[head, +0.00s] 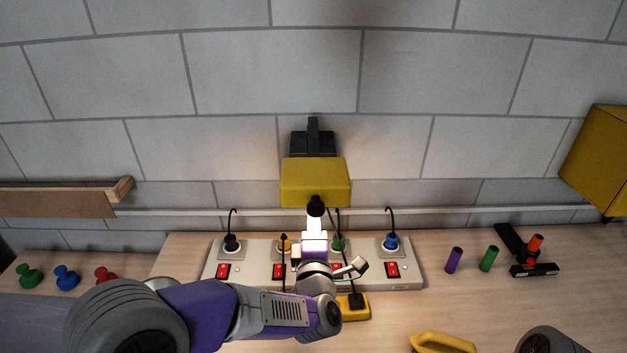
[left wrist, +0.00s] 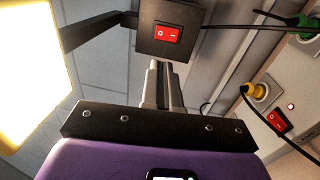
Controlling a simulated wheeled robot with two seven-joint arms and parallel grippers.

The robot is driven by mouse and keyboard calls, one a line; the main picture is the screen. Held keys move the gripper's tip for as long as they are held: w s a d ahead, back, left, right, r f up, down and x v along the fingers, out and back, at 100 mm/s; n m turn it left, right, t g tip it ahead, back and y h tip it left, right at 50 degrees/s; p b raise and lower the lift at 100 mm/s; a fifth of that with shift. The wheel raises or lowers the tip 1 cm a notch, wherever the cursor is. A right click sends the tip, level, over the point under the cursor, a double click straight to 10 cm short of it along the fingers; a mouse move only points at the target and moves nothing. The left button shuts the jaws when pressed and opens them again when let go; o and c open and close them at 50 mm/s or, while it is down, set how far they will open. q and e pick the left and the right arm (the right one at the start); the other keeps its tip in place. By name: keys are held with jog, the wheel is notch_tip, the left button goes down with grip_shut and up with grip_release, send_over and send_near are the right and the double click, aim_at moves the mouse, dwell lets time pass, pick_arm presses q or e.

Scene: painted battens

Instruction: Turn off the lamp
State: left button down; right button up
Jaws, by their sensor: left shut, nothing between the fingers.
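The lamp has a yellow head (head: 315,182) in front of the wall. In the left wrist view its panel (left wrist: 28,75) glows bright, so it is lit. A dark box near the lamp carries a red rocker switch (left wrist: 167,34). My left gripper (left wrist: 162,68) is shut and empty, its fingertips just short of the box's lower edge, below the switch; I cannot tell if they touch it. In the head view my left gripper (head: 315,225) is below the lamp head, hiding part of the stand and power strip. My right gripper is not in view.
A white power strip (head: 255,270) behind my arm holds several coloured plugs with cords and red switches (head: 392,270). Purple (head: 454,260) and green (head: 488,258) cylinders stand to its right. A yellow box (head: 595,155) is at far right. Coloured knobs (head: 66,277) stand at left.

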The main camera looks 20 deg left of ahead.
pick_arm(q)
jog(key=p+x, duration=0.2)
jog(key=x, duration=1.1)
jog(key=shift+w, duration=0.4)
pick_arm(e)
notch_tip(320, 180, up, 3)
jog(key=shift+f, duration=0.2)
pick_arm(q)
jog(key=shift+a, duration=0.1)
jog(key=s+d+r+b, duration=0.2)
jog(key=s+d, duration=0.2)
jog(key=s, duration=0.9)
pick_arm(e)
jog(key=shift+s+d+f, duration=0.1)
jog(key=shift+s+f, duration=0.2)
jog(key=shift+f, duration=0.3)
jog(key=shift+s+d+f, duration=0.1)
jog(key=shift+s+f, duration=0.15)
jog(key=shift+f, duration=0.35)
pick_arm(q)
jog(key=shift+s, duration=0.1)
